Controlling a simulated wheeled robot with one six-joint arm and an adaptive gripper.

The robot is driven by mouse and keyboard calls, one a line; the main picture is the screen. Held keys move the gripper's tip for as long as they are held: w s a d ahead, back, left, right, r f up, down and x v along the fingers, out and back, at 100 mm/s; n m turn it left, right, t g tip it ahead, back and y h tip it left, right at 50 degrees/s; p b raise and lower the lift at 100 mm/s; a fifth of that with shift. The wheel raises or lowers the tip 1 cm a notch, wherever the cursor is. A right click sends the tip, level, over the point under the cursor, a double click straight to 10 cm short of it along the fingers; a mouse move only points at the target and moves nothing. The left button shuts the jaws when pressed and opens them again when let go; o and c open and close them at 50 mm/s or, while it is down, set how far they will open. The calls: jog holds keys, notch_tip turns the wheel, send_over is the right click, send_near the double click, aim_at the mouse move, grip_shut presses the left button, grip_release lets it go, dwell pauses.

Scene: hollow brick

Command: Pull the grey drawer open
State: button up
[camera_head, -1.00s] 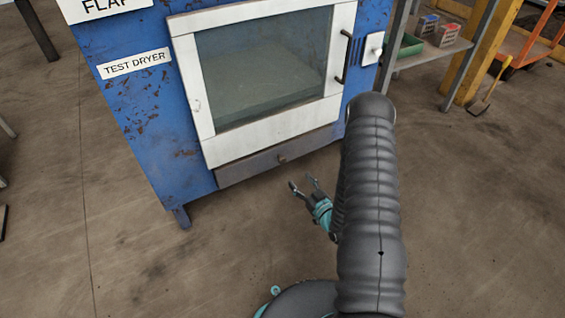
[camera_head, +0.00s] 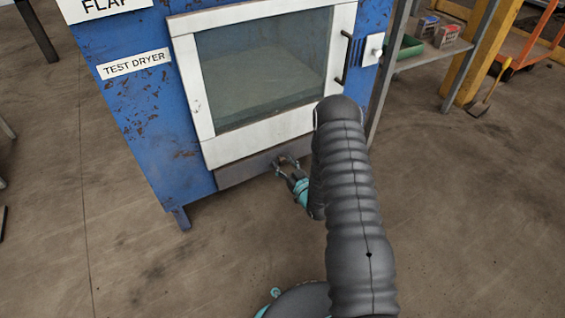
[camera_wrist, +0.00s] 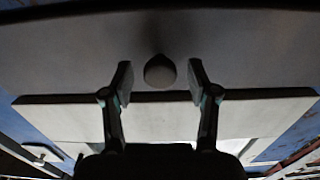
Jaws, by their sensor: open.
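The grey drawer (camera_head: 235,172) is a low, wide panel under the glass door of the blue dryer, and it looks shut. Its round knob (camera_wrist: 160,71) shows in the wrist view between my two fingertips, with a gap on each side. In the head view my gripper (camera_head: 285,161) is at the drawer front, over the knob's place, and hides the knob there. My gripper is open, and its fingers also show in the wrist view (camera_wrist: 161,82). My arm covers the drawer's right end in the head view.
The dryer's white-framed door (camera_head: 262,75) with a dark handle (camera_head: 346,58) is shut above the drawer. A metal shelf (camera_head: 432,48) with a green tray (camera_head: 405,46) stands at the right. The floor in front is clear.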

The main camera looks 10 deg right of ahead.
jog(key=shift+w+a, duration=0.2)
jog(key=shift+w, duration=0.45)
grip_shut()
jog(key=shift+s, duration=0.1)
